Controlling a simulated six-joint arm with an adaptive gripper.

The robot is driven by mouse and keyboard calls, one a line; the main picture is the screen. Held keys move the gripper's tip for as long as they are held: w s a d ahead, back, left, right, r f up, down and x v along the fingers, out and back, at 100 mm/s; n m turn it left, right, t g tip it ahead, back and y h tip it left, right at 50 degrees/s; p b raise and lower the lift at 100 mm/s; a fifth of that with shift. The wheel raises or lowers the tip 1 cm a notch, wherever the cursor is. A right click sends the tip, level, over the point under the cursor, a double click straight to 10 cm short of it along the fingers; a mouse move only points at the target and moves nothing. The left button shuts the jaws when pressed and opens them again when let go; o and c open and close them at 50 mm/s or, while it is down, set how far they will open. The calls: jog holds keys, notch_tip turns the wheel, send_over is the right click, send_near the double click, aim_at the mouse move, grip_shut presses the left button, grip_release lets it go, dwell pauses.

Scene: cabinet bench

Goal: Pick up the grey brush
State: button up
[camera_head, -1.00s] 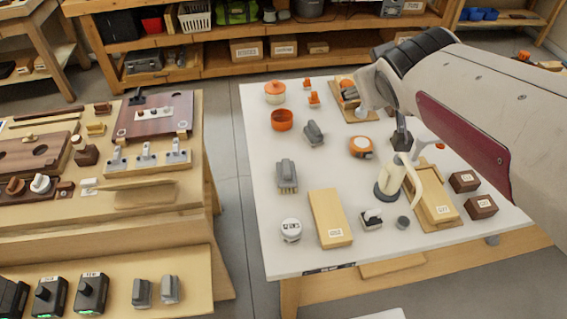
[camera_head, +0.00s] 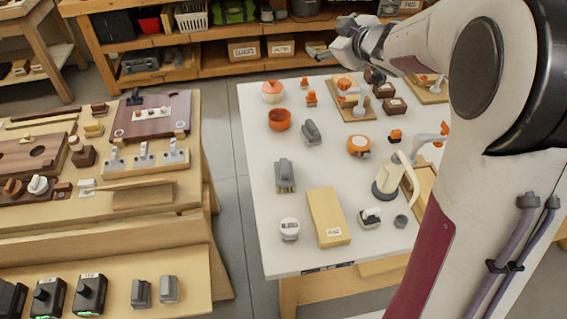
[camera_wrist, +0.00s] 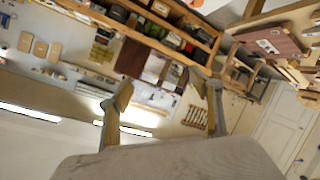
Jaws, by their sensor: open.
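A grey brush (camera_head: 285,174) with a block-shaped grip and pale bristles stands on the left part of the white table (camera_head: 262,216). My gripper (camera_head: 322,48) is raised beyond the far edge of the table, well away from the brush. In the wrist view my gripper (camera_wrist: 165,98) has its two fingers spread wide with nothing between them. The wrist camera looks out across the room, tilted, and the brush is not seen there.
Near the brush are a grey handled tool (camera_head: 311,132), an orange bowl (camera_head: 280,119), a white round-topped item (camera_head: 289,229) and a wooden block (camera_head: 328,216). A cream kettle-like item (camera_head: 388,178) stands to the right. My arm hides the table's right side.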

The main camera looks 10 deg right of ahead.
jog(key=w+a+f+n+g+y, duration=0.2)
jog(key=w+a+f+n+y, duration=0.15)
jog(key=f, duration=0.45)
jog(key=n+g+y, duration=0.5)
jog(key=g+y, duration=0.3)
jog(key=g, duration=0.2)
send_near(286, 165)
jog(key=shift+s+x, duration=0.1)
jog(key=shift+x, duration=0.5)
jog(key=shift+s+x, duration=0.15)
jog(key=shift+x, duration=0.5)
jog(key=shift+f, duration=0.15)
jog(key=shift+x, duration=1.25)
jog(key=shift+w, duration=0.1)
jog(key=shift+x, duration=2.6)
jog(key=shift+w+d+f, duration=0.1)
jog(key=shift+w+f, duration=0.05)
jog(key=shift+c, duration=0.4)
